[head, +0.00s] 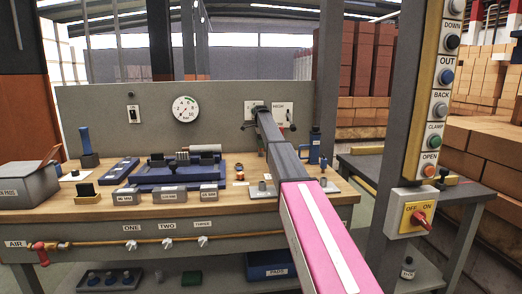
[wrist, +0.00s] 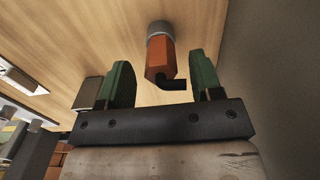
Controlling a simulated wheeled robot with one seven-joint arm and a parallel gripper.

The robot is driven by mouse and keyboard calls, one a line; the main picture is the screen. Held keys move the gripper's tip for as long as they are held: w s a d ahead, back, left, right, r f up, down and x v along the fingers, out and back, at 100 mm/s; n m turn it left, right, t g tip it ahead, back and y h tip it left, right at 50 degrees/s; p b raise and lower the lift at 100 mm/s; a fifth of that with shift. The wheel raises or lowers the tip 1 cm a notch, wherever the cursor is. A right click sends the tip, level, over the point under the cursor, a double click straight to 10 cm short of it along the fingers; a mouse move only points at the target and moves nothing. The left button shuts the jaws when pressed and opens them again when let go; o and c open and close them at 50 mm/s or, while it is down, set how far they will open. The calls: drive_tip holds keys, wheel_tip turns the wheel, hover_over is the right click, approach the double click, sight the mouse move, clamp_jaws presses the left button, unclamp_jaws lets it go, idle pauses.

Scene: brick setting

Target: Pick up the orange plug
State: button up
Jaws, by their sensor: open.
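The orange plug (wrist: 160,56) shows in the wrist view as a faceted orange body with a grey round end and a black bent piece at its near end. The grey end is toward the wooden bench top. My gripper (wrist: 161,68) has its two green fingers spread, one on each side of the plug, with visible gaps between. Nothing is gripped. In the head view my arm reaches over the bench and I cannot make out the fingers. A small red-orange item (head: 240,173) stands left of my arm there; I cannot tell whether it is the plug.
The wooden bench (head: 215,208) carries a blue fixture (head: 170,177), several grey labelled blocks and a grey bin (head: 27,186) at left. A grey back panel holds a round gauge (head: 186,111). A button post (head: 420,110) stands at right.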

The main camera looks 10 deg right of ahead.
sight(261, 151)
wheel_tip(261, 151, down, 3)
drive_tip(key=c, duration=1)
drive_tip(key=shift+r, duration=0.1)
